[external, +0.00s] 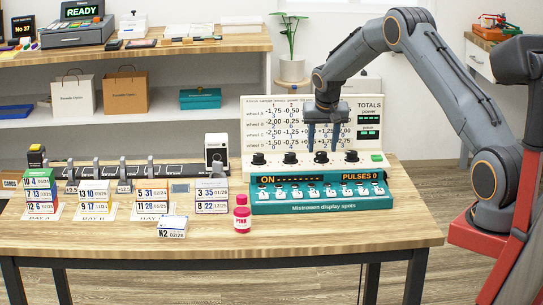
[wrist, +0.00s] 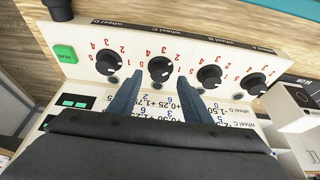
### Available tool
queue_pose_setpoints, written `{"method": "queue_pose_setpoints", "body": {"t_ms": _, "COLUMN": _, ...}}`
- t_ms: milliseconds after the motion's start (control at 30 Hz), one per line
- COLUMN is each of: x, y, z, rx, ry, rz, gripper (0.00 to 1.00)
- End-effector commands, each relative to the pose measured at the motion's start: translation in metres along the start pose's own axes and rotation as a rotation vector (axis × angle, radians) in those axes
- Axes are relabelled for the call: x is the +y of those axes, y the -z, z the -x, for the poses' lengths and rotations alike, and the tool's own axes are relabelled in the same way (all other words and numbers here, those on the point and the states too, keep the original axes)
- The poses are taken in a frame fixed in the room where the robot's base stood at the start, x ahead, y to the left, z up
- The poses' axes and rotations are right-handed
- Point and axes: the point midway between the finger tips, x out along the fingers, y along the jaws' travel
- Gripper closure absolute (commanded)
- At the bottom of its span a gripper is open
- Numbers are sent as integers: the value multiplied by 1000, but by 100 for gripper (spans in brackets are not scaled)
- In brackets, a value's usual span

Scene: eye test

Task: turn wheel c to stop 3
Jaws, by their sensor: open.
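A cream panel (external: 251,177) carries a row of black wheels. Counting from the left in the external view, wheel C (external: 321,157) is the third. In the wrist view wheel C (wrist: 160,68) is second from the green button, with red stop numbers around it. Its pointer is too small to read for certain. My gripper (external: 322,147) is open and empty, its two blue fingers pointing down just above wheel C. In the wrist view the fingertips (wrist: 158,82) lie left and right of wheel C; I cannot tell whether they touch it.
Wheel D (wrist: 108,62) and wheel B (wrist: 210,75) stand close on either side. A green button (external: 376,156) is at the panel's right end. A pink bottle (external: 242,213) and several labelled boxes stand left on the table.

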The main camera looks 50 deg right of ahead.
Motion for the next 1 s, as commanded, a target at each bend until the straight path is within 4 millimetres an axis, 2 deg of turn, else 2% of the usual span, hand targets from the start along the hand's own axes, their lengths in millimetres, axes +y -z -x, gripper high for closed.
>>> {"method": "queue_pose_setpoints", "body": {"t_ms": 200, "x": 0, "y": 0, "z": -19, "rx": 0, "ry": 0, "rz": -1, "gripper": 55}}
{"method": "queue_pose_setpoints", "body": {"t_ms": 567, "x": 0, "y": 0, "z": -24, "rx": 0, "ry": 0, "rz": -2, "gripper": 55}}
{"method": "queue_pose_setpoints", "body": {"t_ms": 800, "x": 0, "y": 0, "z": -24, "rx": 0, "ry": 0, "rz": -3, "gripper": 96}}
{"method": "queue_pose_setpoints", "body": {"t_ms": 1000, "x": 0, "y": 0, "z": -23, "rx": 0, "ry": 4, "rz": 6, "gripper": 96}}
